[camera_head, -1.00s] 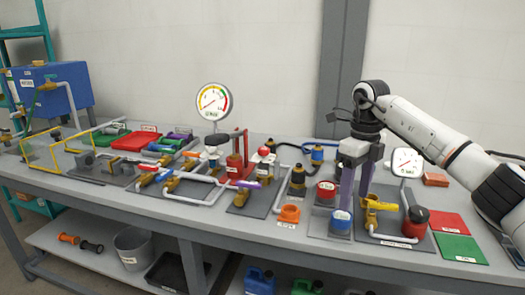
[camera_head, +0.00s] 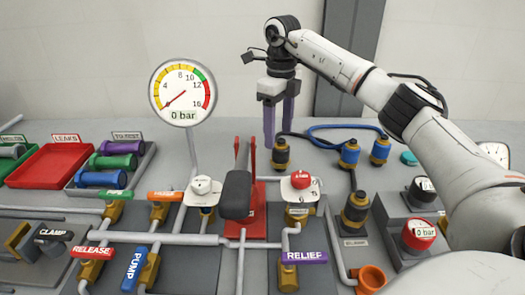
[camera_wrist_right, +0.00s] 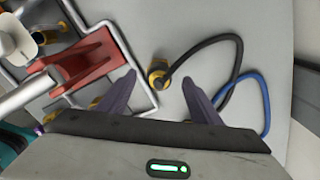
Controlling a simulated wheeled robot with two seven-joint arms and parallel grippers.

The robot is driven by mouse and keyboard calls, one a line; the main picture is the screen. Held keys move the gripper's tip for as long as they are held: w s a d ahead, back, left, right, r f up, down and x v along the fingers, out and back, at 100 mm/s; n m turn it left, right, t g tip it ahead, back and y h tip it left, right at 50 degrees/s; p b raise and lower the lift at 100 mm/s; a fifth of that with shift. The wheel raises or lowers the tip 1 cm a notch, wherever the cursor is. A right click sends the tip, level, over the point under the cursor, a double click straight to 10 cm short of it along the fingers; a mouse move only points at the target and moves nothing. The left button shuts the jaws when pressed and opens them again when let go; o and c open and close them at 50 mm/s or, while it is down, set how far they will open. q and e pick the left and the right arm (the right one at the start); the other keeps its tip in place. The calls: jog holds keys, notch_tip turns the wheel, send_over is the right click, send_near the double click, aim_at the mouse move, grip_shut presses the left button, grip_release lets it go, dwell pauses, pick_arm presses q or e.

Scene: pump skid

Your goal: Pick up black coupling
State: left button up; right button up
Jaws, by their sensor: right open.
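The black coupling (camera_head: 281,154), dark with a brass band, stands on the bench at the end of a black hose. My right gripper (camera_head: 279,132) is open and points down, its purple fingers just above the coupling in the head view. In the right wrist view the coupling (camera_wrist_right: 158,74) shows between and beyond the two open fingertips (camera_wrist_right: 159,84), with the black hose leading off to the right. I cannot tell the exact height gap. My left gripper is not in view.
Blue couplings (camera_head: 349,153) and a blue hose (camera_head: 340,127) are to the right. A red stand (camera_head: 252,190) with a dark grip and a large pressure gauge (camera_head: 182,92) are to the left. Another dark coupling (camera_head: 355,212) is in front. The bench behind is clear.

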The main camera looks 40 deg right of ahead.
aim_at(281, 158)
jog(key=f, duration=0.1)
jog(key=s+f, duration=0.1)
jog(key=f, duration=0.1)
jog(key=shift+f, duration=0.25)
notch_tip(281, 158, down, 5)
jog(key=shift+d, duration=0.15)
jog(key=shift+f, duration=0.35)
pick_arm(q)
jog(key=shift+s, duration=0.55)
pick_arm(e)
jog(key=shift+c, duration=0.3)
jog(key=c, duration=1.1)
jog(key=shift+c, duration=0.5)
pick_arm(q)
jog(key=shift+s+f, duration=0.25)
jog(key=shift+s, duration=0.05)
pick_arm(e)
notch_tip(281, 158, up, 10)
jog(key=shift+r, duration=0.1)
